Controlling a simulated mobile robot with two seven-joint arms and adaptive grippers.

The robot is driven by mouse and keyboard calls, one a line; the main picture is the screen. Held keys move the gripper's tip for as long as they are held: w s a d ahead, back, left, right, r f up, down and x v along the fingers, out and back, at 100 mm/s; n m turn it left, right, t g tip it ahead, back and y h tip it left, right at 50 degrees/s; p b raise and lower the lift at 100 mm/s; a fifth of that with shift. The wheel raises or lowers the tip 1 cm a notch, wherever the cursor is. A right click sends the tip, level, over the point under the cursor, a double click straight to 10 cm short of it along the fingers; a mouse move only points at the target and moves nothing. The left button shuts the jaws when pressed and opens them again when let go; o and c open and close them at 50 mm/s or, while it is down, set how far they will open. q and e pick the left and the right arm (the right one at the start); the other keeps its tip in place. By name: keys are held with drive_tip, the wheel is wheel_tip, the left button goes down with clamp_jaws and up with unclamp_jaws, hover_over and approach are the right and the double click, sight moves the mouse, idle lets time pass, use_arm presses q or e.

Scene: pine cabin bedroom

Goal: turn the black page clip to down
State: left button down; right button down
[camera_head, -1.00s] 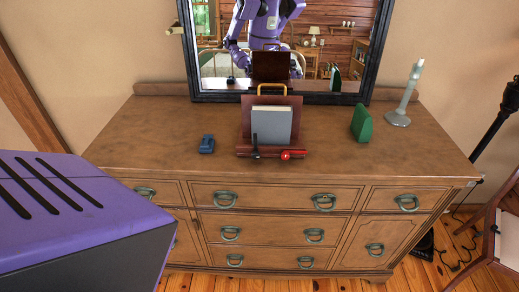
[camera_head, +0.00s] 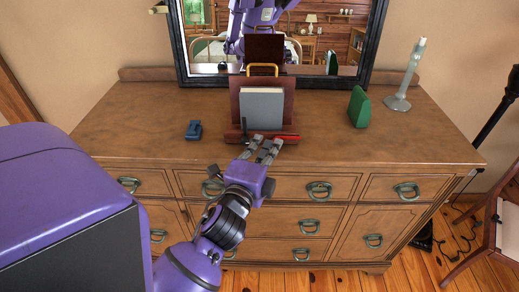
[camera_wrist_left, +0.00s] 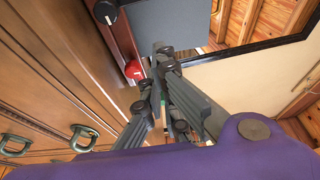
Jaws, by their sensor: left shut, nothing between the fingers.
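A dark red-brown wooden book stand (camera_head: 237,103) with a grey book (camera_head: 262,108) stands on the dresser. The black page clip (camera_head: 244,126) points up at the left of its front ledge, against the book's lower left corner. A red clip (camera_head: 288,137) lies flat toward the right. My left gripper (camera_head: 267,141) is shut and empty at the front of the ledge, right of the black clip. In the left wrist view, the black clip's round knob (camera_wrist_left: 106,12) and the red knob (camera_wrist_left: 134,69) show left of the fingers (camera_wrist_left: 161,50). Contact cannot be told. My right gripper is out of view.
The wooden dresser (camera_head: 135,118) carries a small blue object (camera_head: 194,130) to the left, a green wedge-shaped object (camera_head: 359,107) and a pale candlestick (camera_head: 401,92) to the right. A dark-framed mirror (camera_head: 177,45) stands behind. The dresser top is clear between them.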

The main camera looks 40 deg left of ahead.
sight(245, 132)
use_arm(q)
drive_tip(key=x, duration=0.6)
drive_tip(key=shift+r+p, duration=0.2)
drive_tip(key=shift+p, duration=0.15)
drive_tip(key=s+a, duration=0.2)
drive_tip(key=shift+s+a+f+p, duration=0.15)
drive_tip(key=shift+a+p, duration=0.2)
drive_tip(key=shift+s+a, duration=0.15)
drive_tip(key=shift+f, duration=0.1)
drive_tip(key=shift+s+a+n, duration=0.1)
drive_tip(key=shift+a+n, duration=0.05)
drive_tip(key=shift+n, duration=0.25)
